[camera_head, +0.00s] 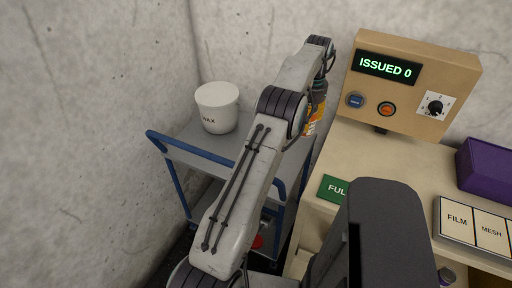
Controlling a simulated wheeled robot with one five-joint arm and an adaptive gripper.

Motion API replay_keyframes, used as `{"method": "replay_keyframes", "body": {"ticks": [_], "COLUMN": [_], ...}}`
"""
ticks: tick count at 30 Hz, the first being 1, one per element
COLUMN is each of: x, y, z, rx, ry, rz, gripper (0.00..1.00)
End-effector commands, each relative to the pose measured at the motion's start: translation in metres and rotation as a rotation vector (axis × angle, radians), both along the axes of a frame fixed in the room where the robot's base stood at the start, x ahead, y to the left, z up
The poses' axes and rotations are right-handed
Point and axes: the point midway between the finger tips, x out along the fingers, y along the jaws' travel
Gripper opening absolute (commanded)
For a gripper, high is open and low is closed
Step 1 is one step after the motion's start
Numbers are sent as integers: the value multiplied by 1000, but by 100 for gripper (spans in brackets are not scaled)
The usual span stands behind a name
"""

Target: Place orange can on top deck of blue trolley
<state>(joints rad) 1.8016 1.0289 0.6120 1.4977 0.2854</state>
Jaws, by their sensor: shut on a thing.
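The blue trolley (190,151) stands at the left against the wall, with a grey top deck (203,141) between blue end rails. The orange can (311,127) shows partly behind my arm, near the right rear of the trolley and beside the counter. My gripper (319,88) is mostly hidden by my arm and is shut on the orange can. The can looks roughly upright. Whether its base touches anything cannot be told, since its lower part is hidden.
A white tub (218,108) marked WAX stands on the top deck's left rear. A red item (257,241) is low on the trolley. The counter (345,155) at right bears a control box (417,83) reading ISSUED 0, a green FULL sign (332,188) and a purple bin (485,170).

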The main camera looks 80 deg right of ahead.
Motion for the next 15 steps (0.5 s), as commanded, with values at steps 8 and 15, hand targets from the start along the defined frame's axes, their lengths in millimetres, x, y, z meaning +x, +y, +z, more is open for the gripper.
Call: {"method": "replay_keyframes", "body": {"ticks": [8,15], "x": [0,0], "y": [0,0], "z": [-30,-55], "rx": [-2,-2], "ry": [0,0], "rz": [0,0], "gripper": [20,20]}}
